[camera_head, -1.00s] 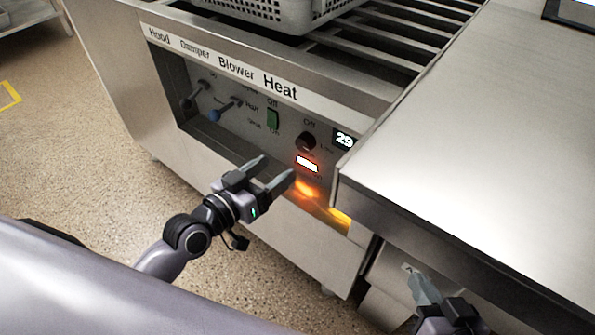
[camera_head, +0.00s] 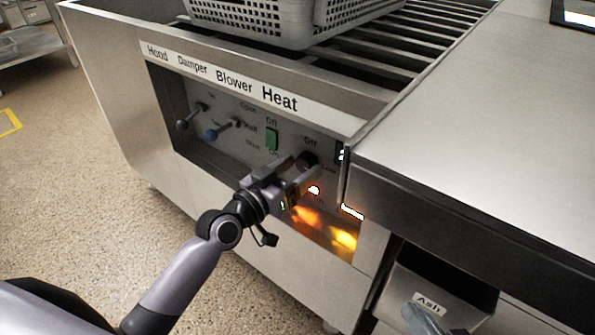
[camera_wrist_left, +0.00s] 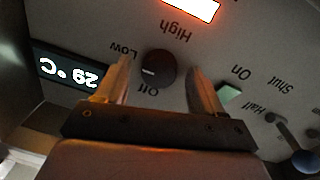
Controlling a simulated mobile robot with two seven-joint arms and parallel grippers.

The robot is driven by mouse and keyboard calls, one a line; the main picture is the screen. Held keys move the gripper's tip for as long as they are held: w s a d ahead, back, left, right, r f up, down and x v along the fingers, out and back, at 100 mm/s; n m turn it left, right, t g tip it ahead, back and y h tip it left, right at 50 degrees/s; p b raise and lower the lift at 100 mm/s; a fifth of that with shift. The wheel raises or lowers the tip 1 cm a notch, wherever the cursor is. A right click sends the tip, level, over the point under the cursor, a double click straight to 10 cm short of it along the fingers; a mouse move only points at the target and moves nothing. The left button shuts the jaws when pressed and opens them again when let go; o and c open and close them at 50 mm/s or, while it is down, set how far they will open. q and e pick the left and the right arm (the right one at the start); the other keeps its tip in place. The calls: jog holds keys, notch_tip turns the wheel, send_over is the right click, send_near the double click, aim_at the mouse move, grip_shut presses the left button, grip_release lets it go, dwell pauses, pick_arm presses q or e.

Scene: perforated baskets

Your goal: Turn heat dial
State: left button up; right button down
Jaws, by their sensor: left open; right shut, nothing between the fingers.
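The black heat dial (camera_head: 307,160) is on the control panel (camera_head: 225,140) under the "Heat" label. My left gripper (camera_head: 312,170) is open at the panel, with its fingertips at the dial in the head view. In the left wrist view, the dial (camera_wrist_left: 158,69) lies between the two open fingers (camera_wrist_left: 159,64), with a visible gap on each side. Its white mark is on the side with the "Off" and "Low" labels. A display (camera_wrist_left: 68,72) beside it reads 29 °C. My right gripper (camera_head: 420,318) is shut at the bottom edge of the head view.
A green switch (camera_head: 271,139) and levers with black and blue knobs (camera_head: 210,134) are left of the dial. A steel counter (camera_head: 470,150) juts out close on the right. An "Ash" drawer (camera_head: 445,290) is below it. A grey perforated basket (camera_head: 270,22) sits above.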

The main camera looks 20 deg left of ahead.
pick_arm(q)
jog(key=shift+w, duration=0.15)
jog(key=c, duration=1.1)
jog(key=shift+o, duration=0.2)
